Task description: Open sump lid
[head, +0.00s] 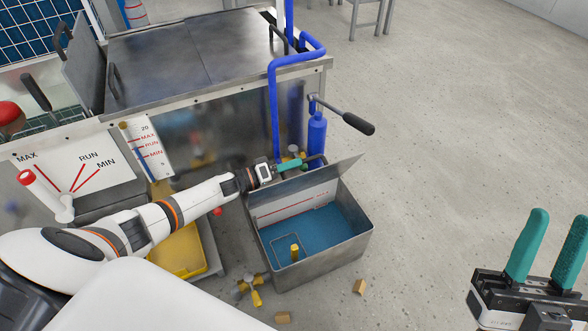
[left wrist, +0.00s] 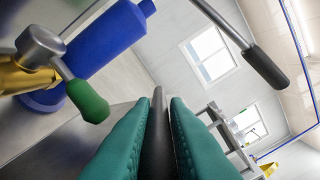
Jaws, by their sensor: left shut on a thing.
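The sump (head: 318,275) is an open-topped metal box on the floor, with blue liquid inside. Its grey lid (head: 338,174) stands raised and tilted along the far edge; my arm and gripper hide part of it. My left gripper (head: 299,164) reaches over that edge, shut on a dark handle (head: 318,158) at the lid. In the left wrist view, its green fingers close on a dark grey bar (left wrist: 158,130). My right gripper (head: 549,235) is open and empty at the lower right, away from the sump.
A blue pump (head: 317,138) with a black-gripped lever (head: 358,123) and a blue pipe (head: 275,110) stand just behind the sump. A steel tank (head: 200,50) is beyond. A yellow tray (head: 180,252) lies left of the sump.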

